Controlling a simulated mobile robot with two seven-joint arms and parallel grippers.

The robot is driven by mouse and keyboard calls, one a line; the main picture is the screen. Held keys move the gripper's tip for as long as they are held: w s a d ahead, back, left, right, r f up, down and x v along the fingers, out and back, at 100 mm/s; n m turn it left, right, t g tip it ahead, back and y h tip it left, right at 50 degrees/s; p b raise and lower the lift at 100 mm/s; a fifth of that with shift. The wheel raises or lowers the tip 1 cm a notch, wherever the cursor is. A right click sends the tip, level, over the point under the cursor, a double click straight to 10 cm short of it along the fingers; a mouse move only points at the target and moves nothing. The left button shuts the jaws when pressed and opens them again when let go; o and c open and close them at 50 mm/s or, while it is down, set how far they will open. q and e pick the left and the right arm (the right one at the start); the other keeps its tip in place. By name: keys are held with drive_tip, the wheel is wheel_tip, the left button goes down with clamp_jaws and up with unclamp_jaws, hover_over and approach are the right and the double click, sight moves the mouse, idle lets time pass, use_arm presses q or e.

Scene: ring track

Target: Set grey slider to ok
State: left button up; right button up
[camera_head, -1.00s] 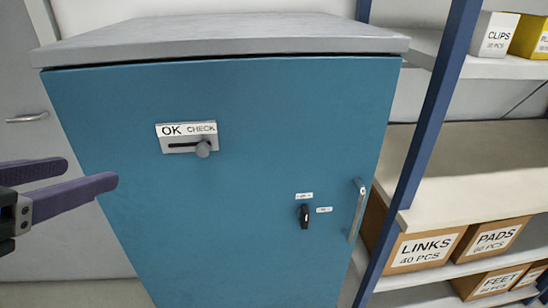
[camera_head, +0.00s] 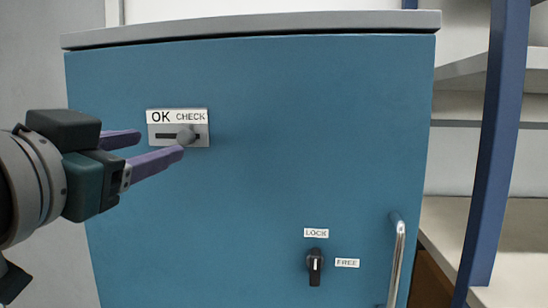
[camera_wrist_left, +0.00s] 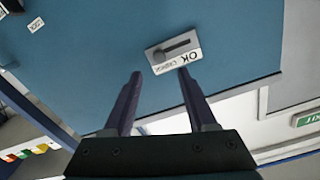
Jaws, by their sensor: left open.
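The grey slider knob (camera_head: 185,136) sits at the right part of its dark slot, under the word CHECK. The slider plate (camera_head: 156,141), with OK at left and CHECK at right, is on the upper left of the blue cabinet door (camera_head: 270,190). My left gripper (camera_head: 160,142) is open and empty, its purple fingers pointing at the plate. In the head view the lower fingertip overlaps the area just below the knob; contact cannot be told. The left wrist view shows the plate (camera_wrist_left: 187,42) upside down, beyond the open fingers (camera_wrist_left: 160,72). My right gripper is not in view.
A black rotary switch (camera_head: 315,266) with LOCK and FREE labels is lower on the door. A vertical metal handle (camera_head: 397,262) is at the door's right edge. A blue shelf post (camera_head: 492,150) stands to the right. The door around the plate is clear.

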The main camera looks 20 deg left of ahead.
sight(183, 139)
use_arm(q)
drive_tip(key=x, duration=0.7)
drive_tip(key=shift+w, duration=0.15)
clamp_jaws()
idle(1.2)
